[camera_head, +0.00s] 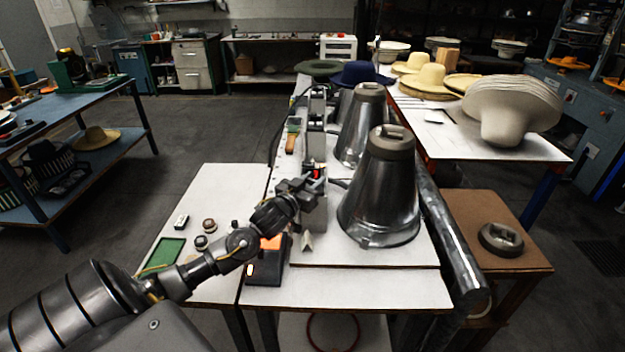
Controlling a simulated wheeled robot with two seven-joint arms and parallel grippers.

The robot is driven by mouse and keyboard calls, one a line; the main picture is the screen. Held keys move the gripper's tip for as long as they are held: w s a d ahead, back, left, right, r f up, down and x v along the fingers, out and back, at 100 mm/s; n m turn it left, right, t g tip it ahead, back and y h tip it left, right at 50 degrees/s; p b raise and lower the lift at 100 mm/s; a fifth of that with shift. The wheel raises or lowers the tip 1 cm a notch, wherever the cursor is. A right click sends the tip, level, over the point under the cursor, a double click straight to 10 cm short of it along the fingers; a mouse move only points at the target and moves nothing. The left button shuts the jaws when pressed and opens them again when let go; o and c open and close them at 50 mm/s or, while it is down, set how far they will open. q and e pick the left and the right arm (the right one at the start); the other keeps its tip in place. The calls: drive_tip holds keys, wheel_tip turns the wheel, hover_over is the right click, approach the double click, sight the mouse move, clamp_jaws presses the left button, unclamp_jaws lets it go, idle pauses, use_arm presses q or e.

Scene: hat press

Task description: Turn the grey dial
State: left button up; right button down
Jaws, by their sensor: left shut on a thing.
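My left arm reaches in from the lower left to the white worktable. My left gripper (314,186) is at the front of the upright grey machine post (317,130), left of the metal hat-press cones. It is shut on a small part there, which I take for the grey dial; the jaws hide nearly all of it. A small red spot (316,173) shows right by the jaws. My right gripper is not in view.
The large front cone (380,195) stands close to the right of my gripper, with a second cone (361,125) behind it. A dark box with an orange top (272,243) lies below my wrist. Small knobs (208,225) and a green pad (165,252) lie at left.

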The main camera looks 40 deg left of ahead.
sight(310, 183)
use_arm(q)
drive_tip(key=shift+m+h+p, duration=0.5)
drive_tip(key=shift+m+h, duration=0.8)
drive_tip(key=shift+h, duration=1.1)
drive_tip(key=o, duration=1)
drive_tip(key=s, duration=0.4)
drive_tip(key=s+b, duration=0.1)
drive_tip(key=s, duration=0.1)
drive_tip(key=shift+a+f, duration=0.15)
drive_tip(key=shift+a, duration=0.25)
drive_tip(key=shift+s+a, duration=0.1)
drive_tip(key=shift+s, duration=0.6)
drive_tip(key=shift+r, duration=0.2)
